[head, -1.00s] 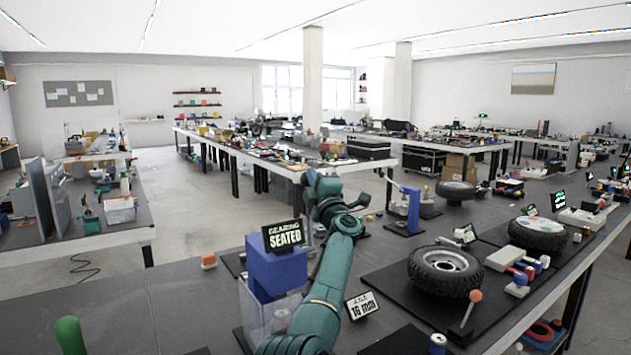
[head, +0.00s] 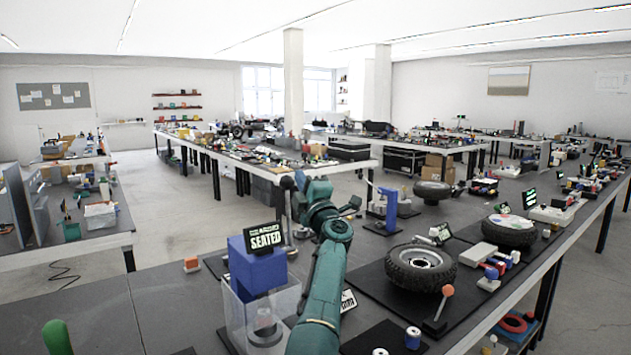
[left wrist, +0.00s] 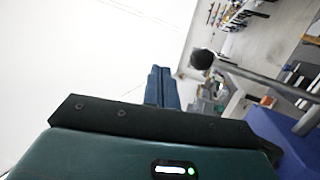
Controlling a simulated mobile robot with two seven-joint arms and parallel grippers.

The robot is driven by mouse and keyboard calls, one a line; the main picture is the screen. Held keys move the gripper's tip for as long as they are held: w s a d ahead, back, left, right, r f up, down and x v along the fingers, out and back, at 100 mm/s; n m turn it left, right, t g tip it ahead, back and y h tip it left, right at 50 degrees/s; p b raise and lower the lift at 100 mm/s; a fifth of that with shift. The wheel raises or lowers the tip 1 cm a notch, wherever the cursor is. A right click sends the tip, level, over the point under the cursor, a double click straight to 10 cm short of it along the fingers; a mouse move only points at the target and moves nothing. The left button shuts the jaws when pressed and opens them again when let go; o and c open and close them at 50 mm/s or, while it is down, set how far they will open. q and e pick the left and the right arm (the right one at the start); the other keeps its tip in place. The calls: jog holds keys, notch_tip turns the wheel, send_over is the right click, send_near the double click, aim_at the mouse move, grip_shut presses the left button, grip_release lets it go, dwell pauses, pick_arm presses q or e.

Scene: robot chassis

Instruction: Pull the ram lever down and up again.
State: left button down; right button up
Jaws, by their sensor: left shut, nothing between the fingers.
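The press is a blue block (head: 258,262) on a clear-sided stand, with a small sign reading "BEARING SEATED" (head: 266,237) on it. Its ram lever shows as a rod with a dark ball knob (head: 287,184), standing up behind and right of the block. In the left wrist view the knob (left wrist: 202,59) and grey rod (left wrist: 262,82) lie right of my left gripper (left wrist: 161,73), whose blue fingers are shut and empty. The fingers look apart from the knob; depth is hard to judge. In the head view my left forearm hides part of the press. My right gripper is not in view.
A tyre (head: 421,267) lies on a black mat right of my arm, with an orange-knobbed lever (head: 440,306) near it. A blue press-like stand (head: 391,208) is farther back. The bench (head: 170,310) left of the press is mostly clear.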

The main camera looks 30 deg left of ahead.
pick_arm(q)
jog(key=s+d+r, duration=0.1)
jog(key=s+d, duration=0.2)
jog(key=d, duration=0.2)
jog(key=shift+s+d, duration=0.35)
dwell(0.3)
